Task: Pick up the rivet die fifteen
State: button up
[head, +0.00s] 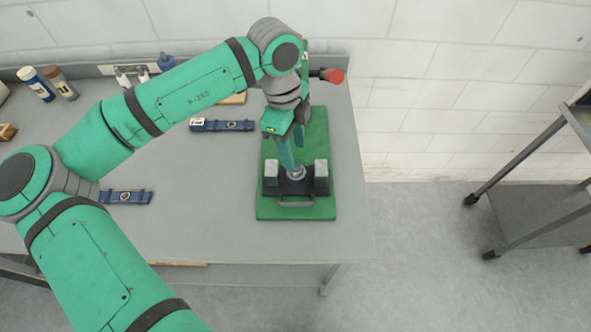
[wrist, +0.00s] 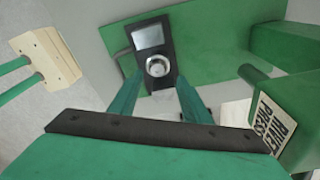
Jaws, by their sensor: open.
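A round silver die (head: 296,172) sits in a black holder (head: 294,187) on the green press base (head: 296,212). My gripper (head: 292,158) points down just above the die. Its two green fingers (wrist: 159,80) are apart, with the die between their tips in the wrist view. Nothing is held. I cannot tell how much height is left between fingertips and die.
Dark blue strips (head: 222,125) lie on the grey table (head: 200,228). Bottles (head: 36,84) stand at left. A cart (head: 525,170) is at right.

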aim_at(296, 173)
jog(key=shift+s+d+f, duration=0.15)
jog(key=shift+s+f, duration=0.05)
jog(key=shift+f, duration=1.15)
jog(key=shift+s+d+f, duration=0.1)
jog(key=shift+s+f, duration=0.1)
jog(key=shift+f, duration=1.1)
grip_shut()
jog(key=shift+r, duration=0.1)
